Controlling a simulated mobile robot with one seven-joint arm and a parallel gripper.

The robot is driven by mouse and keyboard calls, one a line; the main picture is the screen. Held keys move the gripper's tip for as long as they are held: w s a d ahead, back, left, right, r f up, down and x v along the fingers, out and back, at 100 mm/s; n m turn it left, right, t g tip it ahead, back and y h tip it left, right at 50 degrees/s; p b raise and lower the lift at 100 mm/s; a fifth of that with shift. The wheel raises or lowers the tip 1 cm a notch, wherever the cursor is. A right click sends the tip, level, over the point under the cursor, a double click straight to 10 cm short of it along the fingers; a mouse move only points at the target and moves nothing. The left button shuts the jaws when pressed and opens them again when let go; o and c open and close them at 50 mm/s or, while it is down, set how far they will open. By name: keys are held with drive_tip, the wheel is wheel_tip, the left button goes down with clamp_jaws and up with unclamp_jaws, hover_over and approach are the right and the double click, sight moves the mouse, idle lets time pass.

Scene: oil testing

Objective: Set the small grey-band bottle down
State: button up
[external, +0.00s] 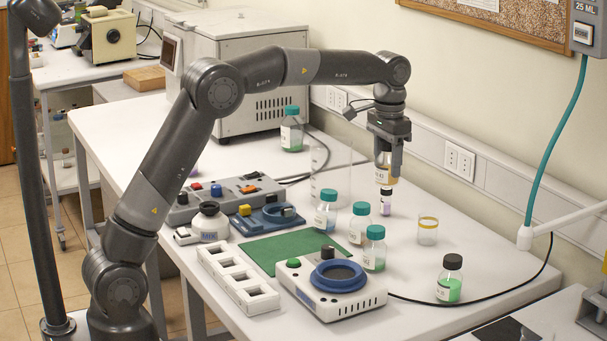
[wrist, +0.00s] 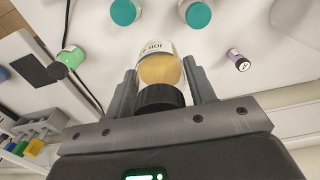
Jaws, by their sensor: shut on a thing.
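My gripper (external: 386,158) is shut on a small bottle (external: 384,177) with a black cap, a white label and amber contents. The held bottle also shows between the fingers in the wrist view (wrist: 158,64), its cap toward the palm. No grey band can be made out on it. In the external view it is over the back right of the white table (external: 455,205), seemingly clear of the top. A small purple bottle (external: 385,208) with a dark cap appears just below it; in the wrist view that bottle (wrist: 238,61) is off to the right.
Teal-capped bottles (external: 326,215) stand left of the gripper, near a green mat (external: 270,249). A yellow-rimmed beaker (external: 427,235) and a black-capped green bottle (external: 449,285) stand to the right. A blue-ringed device (external: 335,300) and white rack (external: 222,270) are in front.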

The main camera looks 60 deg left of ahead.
drive_tip(key=s+f+m, duration=0.1)
drive_tip(key=s+m, duration=0.1)
drive_tip(key=s, duration=1.9)
hover_over(294, 250)
wheel_tip(294, 250, down, 12)
drive_tip(key=shift+f, duration=1.9)
drive_tip(key=shift+f, duration=0.2)
drive_tip(key=o, duration=1.1)
